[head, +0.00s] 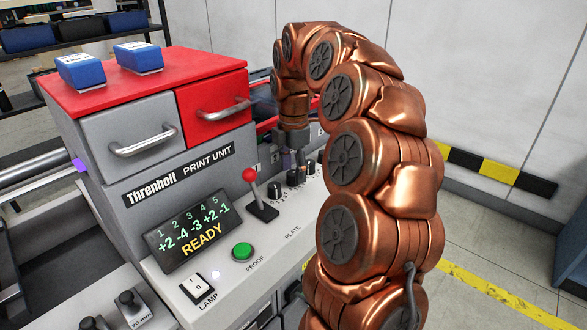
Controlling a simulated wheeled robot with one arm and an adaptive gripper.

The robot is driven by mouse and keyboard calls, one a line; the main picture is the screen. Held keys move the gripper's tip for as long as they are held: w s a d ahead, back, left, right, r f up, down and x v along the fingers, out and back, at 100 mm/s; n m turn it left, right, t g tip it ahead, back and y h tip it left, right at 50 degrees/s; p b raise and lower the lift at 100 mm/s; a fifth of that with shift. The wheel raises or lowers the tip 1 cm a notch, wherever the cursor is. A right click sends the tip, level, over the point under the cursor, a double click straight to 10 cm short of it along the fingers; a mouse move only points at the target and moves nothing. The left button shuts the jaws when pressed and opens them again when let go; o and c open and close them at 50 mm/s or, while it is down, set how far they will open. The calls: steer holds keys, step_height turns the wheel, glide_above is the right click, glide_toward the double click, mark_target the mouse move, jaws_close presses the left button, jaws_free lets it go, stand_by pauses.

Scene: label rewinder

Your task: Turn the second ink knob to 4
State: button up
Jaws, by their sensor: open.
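A row of small black ink knobs stands on the white panel at the machine's right. The nearest visible knob (275,193) is clear of my gripper, another knob (294,178) is right under it, and a further knob (308,168) is just behind. The marks by the knobs are too small to read. My gripper (295,162) points down, open, over the middle visible knob; I cannot tell whether its fingers touch it. My arm hides the far end of the row.
A red-knobbed plate lever (260,200) stands upright just left of the knobs. A green PROOF button (242,252) and a LAMP switch (196,288) are nearer. The drawer cabinet (150,130) with two blue boxes (138,57) on its red top rises behind to the left.

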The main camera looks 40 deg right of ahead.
mark_target(293, 172)
steer(key=shift+r, duration=3.65)
